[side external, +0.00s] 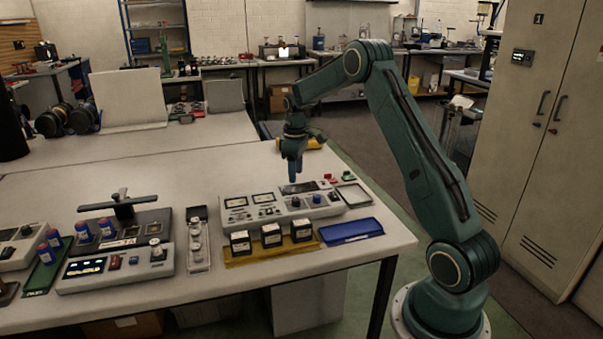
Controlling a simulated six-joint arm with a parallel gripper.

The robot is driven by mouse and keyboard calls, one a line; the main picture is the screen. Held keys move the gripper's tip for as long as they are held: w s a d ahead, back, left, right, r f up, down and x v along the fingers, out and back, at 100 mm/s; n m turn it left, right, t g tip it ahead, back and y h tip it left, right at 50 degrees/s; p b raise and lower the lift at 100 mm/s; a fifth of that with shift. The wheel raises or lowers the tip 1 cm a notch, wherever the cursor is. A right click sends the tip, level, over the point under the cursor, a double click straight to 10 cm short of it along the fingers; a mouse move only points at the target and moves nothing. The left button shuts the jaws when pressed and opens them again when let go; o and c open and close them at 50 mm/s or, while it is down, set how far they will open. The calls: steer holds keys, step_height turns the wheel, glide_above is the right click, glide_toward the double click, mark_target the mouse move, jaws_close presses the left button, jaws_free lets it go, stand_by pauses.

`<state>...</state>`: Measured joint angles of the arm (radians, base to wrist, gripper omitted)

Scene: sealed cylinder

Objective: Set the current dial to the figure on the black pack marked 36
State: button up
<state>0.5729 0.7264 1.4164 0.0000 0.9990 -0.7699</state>
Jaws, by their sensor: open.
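A grey control console (240,216) with two meters, several knobs and a dark display lies on the table. A blue knob (316,199) sits on its right part; which knob is the current dial I cannot read. Three black packs with white labels, a left one (240,244), a middle one (271,236) and a right one (302,231), stand in a row on a yellow tray (239,262) before the console. Their figures are too small to read, so I cannot tell which is marked 36. My gripper (292,178) is open, pointing down above the console, apart from it.
A blue case (351,231) lies right of the packs. A small grey tray (353,196) sits at the console's right end. A narrow rack (198,240) and another instrument (115,270) with blue-capped bottles (83,232) behind it stand left. The table behind the console is mostly clear.

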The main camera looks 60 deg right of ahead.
mark_target(296, 199)
step_height(296, 199, down, 10)
steer(key=shift+r, duration=0.25)
stand_by(0.4)
steer(key=c, duration=1)
